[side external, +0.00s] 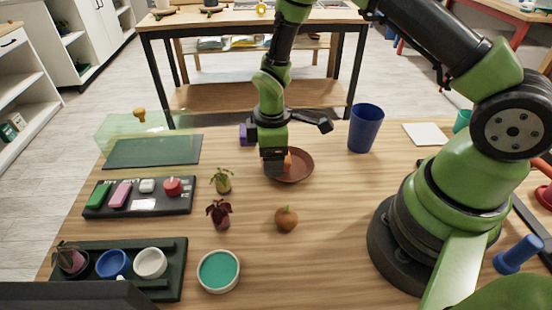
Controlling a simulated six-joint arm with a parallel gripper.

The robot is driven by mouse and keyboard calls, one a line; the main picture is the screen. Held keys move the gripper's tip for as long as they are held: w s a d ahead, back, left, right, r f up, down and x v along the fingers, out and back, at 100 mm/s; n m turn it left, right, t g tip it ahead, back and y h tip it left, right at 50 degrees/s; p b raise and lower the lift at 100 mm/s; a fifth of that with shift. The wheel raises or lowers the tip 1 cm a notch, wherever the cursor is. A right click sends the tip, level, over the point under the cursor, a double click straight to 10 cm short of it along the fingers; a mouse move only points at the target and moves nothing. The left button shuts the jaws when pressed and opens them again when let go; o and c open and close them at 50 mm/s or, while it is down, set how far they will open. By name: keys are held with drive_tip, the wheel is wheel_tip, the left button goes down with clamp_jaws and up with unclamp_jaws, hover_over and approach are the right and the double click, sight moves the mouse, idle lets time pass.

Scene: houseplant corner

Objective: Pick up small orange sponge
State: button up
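My gripper (275,163) points down at the left side of a round brown saucer (304,173) near the middle back of the table. A small patch of orange (288,158) shows just right of the gripper, over the saucer. It may be the small orange sponge, but the gripper hides most of it. I cannot tell whether the fingers are open or shut, or whether they touch it.
A purple block (244,134) sits behind the gripper. A blue cup (365,129) stands to the right. Small plants (222,181) and a round orange-brown item (286,220) stand in front. Dark trays (180,195) line the left.

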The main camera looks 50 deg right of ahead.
drive_tip(key=c, duration=0.9)
drive_tip(key=shift+r, duration=0.1)
wheel_tip(320, 180, up, 9)
drive_tip(key=shift+f, duration=0.2)
drive_tip(key=shift+r, duration=0.25)
drive_tip(key=shift+s+d+g+h, duration=0.15)
drive_tip(key=shift+s+g+h, duration=0.15)
drive_tip(key=shift+g+h, duration=0.15)
drive_tip(key=shift+s+d+f+g+h, duration=0.1)
drive_tip(key=shift+s+d+g+h, duration=0.3)
drive_tip(key=shift+g+h, duration=0.45)
drive_tip(key=x, duration=0.3)
drive_tip(key=w+x, duration=0.1)
drive_tip(key=x, duration=0.1)
drive_tip(key=shift+a+f, duration=0.25)
drive_tip(key=shift+a, duration=0.1)
drive_tip(key=shift+f, duration=2.4)
